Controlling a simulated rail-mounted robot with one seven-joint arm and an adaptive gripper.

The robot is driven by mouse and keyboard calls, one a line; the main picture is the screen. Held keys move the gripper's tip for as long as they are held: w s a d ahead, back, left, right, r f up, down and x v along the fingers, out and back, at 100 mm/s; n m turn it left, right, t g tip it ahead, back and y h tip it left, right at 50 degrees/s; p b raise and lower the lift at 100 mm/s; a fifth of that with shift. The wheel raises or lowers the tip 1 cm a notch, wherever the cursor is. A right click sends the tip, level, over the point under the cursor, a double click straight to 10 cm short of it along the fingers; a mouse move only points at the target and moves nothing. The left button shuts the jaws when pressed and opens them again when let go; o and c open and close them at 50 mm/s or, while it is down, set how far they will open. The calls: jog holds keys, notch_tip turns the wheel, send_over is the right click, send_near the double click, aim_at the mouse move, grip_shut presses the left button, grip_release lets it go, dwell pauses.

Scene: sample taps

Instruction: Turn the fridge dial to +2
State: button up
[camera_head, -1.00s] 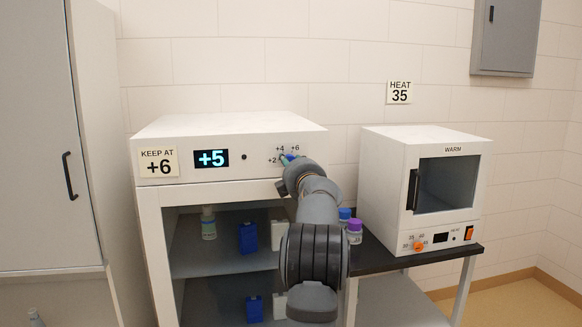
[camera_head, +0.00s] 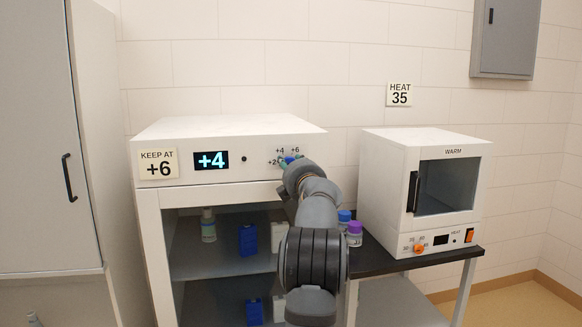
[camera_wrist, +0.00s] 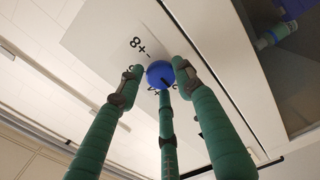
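The fridge dial (camera_wrist: 160,72) is a blue knob on the white front panel of the fridge (camera_head: 225,130). Numbers are printed around it, with +8 readable in the wrist view and +4 and +6 in the head view. The fridge display (camera_head: 211,160) reads +4. My gripper (camera_head: 291,164) is at the dial and mostly hides it in the head view. In the wrist view its green fingers (camera_wrist: 157,80) surround the knob, with tips close against its sides, and they appear closed on it. The dial's pointer is hard to read.
A "KEEP AT +6" sign (camera_head: 159,164) is on the fridge's left. To the right, a white warming oven (camera_head: 380,185) stands on a dark table (camera_head: 385,262) beside capped bottles (camera_head: 354,234). A tall cabinet (camera_head: 35,130) is at the left.

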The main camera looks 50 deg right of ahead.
jog(key=o, duration=0.3)
jog(key=shift+f, duration=0.1)
jog(key=v, duration=1.2)
jog(key=x, duration=1.2)
jog(key=shift+s, duration=0.1)
dwell(0.4)
